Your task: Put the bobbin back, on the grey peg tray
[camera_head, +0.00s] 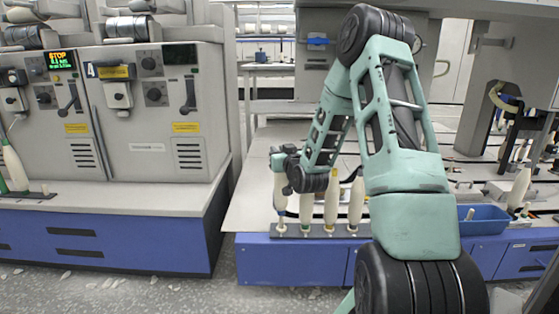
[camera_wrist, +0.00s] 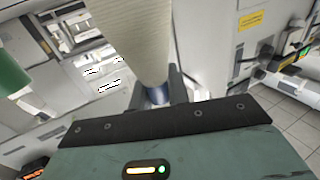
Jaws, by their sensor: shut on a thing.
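The grey peg tray (camera_head: 345,232) is a long dark strip at the front edge of the light table. A cream bobbin (camera_head: 280,195) stands upright at its left end, its lower end close to the tray; I cannot tell if it is seated on a peg. My gripper (camera_head: 284,158) is at the top of this bobbin and shut on it. In the wrist view, the bobbin (camera_wrist: 135,40) runs down to a blue end between the fingers (camera_wrist: 160,92). Several other bobbins stand on the tray to its right, one of them yellowish (camera_head: 331,200).
A grey machine cabinet (camera_head: 150,110) stands on the left. A green object (camera_wrist: 12,75) shows at the wrist view's left edge. Light tabletop lies left of the tray.

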